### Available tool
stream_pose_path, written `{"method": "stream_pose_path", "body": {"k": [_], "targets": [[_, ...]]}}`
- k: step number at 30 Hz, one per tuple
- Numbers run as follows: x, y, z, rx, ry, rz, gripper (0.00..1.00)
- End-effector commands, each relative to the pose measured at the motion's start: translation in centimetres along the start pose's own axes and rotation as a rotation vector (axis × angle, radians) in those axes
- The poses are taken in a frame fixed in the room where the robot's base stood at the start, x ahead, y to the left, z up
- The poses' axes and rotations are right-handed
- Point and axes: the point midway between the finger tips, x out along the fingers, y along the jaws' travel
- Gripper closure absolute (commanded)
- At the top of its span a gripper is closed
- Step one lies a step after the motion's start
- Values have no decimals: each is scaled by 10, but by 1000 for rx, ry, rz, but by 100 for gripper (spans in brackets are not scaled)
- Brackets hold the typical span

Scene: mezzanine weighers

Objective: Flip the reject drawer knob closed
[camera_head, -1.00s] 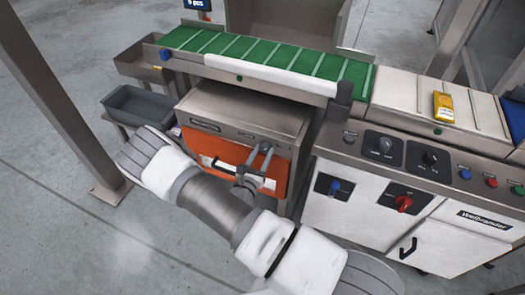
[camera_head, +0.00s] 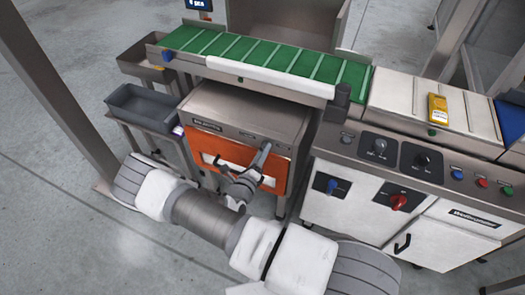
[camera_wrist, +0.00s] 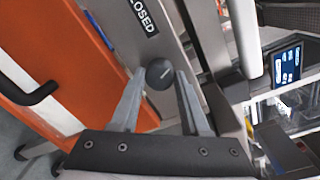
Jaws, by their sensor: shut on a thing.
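The reject drawer unit (camera_head: 250,110) is a grey metal box with an orange drawer front (camera_head: 205,150) below the green conveyor. In the wrist view the orange front (camera_wrist: 75,75) has a black handle (camera_wrist: 38,94). A round dark knob (camera_wrist: 160,74) sits between my gripper's fingertips (camera_wrist: 160,80), beside a grey strip with a "CLOSED" label (camera_wrist: 143,15). My gripper (camera_head: 265,150) is shut on the knob, at the upper right part of the drawer front. The knob is hidden by my fingers in the head view.
A white control cabinet (camera_head: 345,222) with a blue knob (camera_head: 332,186) and a red knob (camera_head: 399,202) stands close on the right. Open floor lies at the lower left.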

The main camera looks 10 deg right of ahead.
Motion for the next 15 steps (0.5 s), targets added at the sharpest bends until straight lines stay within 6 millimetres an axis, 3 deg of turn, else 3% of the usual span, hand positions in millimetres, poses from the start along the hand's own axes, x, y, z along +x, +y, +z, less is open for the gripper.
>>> {"method": "stream_pose_path", "body": {"k": [15], "targets": [[-1,1,-1,-341,17,0,100]]}}
